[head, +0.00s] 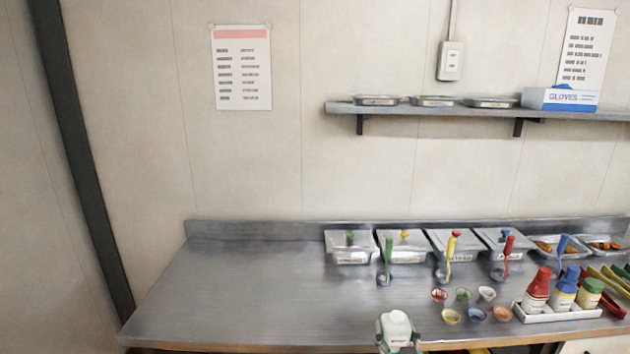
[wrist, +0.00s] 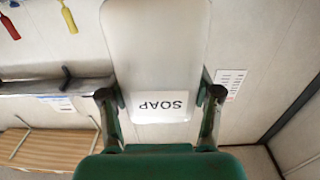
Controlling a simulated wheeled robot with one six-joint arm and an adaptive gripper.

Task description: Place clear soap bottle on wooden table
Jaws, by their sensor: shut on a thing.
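The soap bottle (head: 396,321) is pale and whitish, at the bottom edge of the head view, in front of the metal counter's front edge. In the wrist view the bottle (wrist: 158,50) fills the upper middle, its white SOAP label appearing upside down. My gripper (wrist: 160,97) is shut on it, with one dark finger on each side; only its top part shows in the head view (head: 398,336). A brown wooden slatted surface (wrist: 45,150), perhaps the wooden table, shows at the lower left of the wrist view, apart from the bottle.
The metal counter (head: 250,285) is clear on its left. To the right stand metal food pans (head: 405,246) with coloured ladles, small bowls (head: 451,316), and squeeze bottles in a white tray (head: 560,315). A wall shelf (head: 440,108) holds trays and a gloves box (head: 560,99).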

